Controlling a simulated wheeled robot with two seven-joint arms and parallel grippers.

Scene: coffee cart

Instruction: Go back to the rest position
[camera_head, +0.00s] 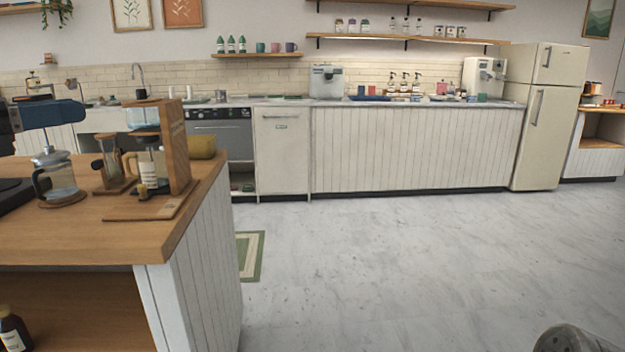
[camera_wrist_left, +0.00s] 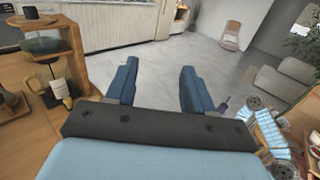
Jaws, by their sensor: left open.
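My left gripper (camera_head: 79,98) comes in at the left of the head view, raised above the wooden counter and in front of the top of the glass French press (camera_head: 64,178). In the left wrist view its two blue fingers (camera_wrist_left: 157,88) stand apart with nothing between them; only floor shows beyond. The wooden dripper stand (camera_head: 175,145) is to the right of it in the head view and to its left in the wrist view (camera_wrist_left: 72,32). My right gripper is not in view.
The wooden counter (camera_head: 110,235) ends at a corner, with open floor (camera_head: 400,260) beyond. A glass jug with a wooden handle (camera_head: 148,170) stands at the dripper stand. A back counter and a fridge (camera_head: 540,125) line the far wall. A chair (camera_wrist_left: 231,36) shows in the wrist view.

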